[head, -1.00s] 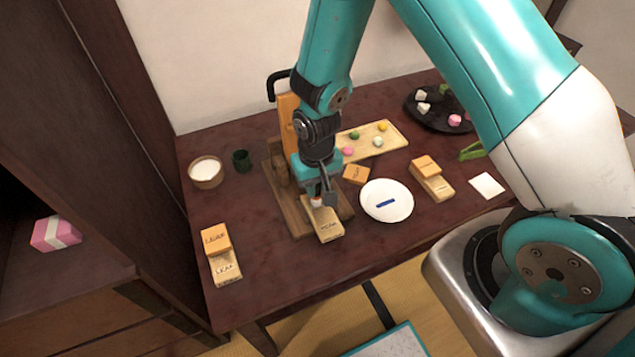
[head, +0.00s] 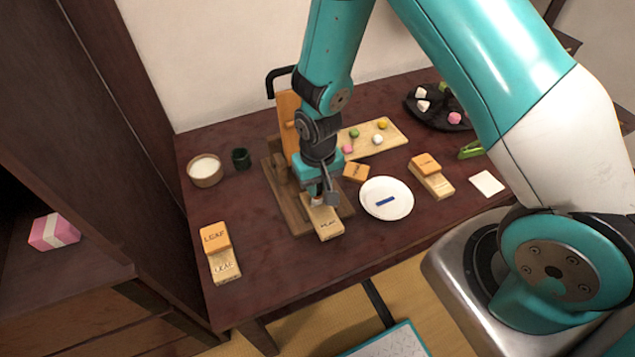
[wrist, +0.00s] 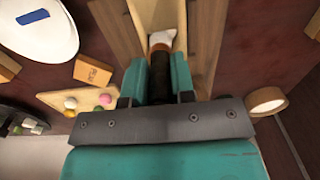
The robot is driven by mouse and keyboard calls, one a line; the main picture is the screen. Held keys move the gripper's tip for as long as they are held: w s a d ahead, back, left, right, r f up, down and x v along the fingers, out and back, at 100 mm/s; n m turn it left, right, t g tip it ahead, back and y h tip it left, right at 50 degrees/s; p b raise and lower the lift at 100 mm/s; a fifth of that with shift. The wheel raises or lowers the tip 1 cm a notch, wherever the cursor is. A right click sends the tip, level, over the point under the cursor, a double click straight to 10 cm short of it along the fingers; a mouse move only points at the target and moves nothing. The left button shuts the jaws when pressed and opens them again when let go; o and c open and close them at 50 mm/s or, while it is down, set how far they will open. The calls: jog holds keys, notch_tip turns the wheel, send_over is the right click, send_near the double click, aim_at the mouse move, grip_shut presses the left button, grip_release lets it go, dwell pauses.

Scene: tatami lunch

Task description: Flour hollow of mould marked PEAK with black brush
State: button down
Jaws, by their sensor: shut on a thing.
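The mould marked PEAK (head: 328,228) is a pale wooden block lying on a brown wooden stand near the middle of the table. My gripper (head: 321,190) is above its far end, pointing down. In the wrist view my gripper (wrist: 160,75) is shut on the black brush (wrist: 160,88), whose dark handle sits between the fingers. The brush's whitish tip (wrist: 163,38) is over or on the mould (wrist: 203,42); I cannot tell whether they touch. The mould's hollow is hidden by the gripper and brush. A bowl of white powder (head: 205,178) stands at the left.
An upright orange board with a black handle (head: 288,120) rises behind my gripper. The LEAF mould (head: 226,268) and its orange block (head: 215,237) lie at front left. A white plate (head: 395,207) with a blue strip, another mould (head: 437,186) and a sweets board (head: 395,137) are right.

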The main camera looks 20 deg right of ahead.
jog(key=shift+a, duration=0.2)
jog(key=shift+a, duration=0.2)
jog(key=shift+w+d, duration=0.15)
jog(key=shift+d, duration=0.05)
dwell(0.3)
jog(key=shift+s, duration=0.4)
jog(key=shift+w+d, duration=0.2)
jog(key=shift+w, duration=0.05)
jog(key=shift+a, duration=0.15)
jog(key=shift+a+f, duration=0.1)
jog(key=shift+a, duration=0.15)
jog(key=shift+w+d+p, duration=0.15)
jog(key=shift+d+p, duration=0.05)
jog(key=shift+p, duration=0.1)
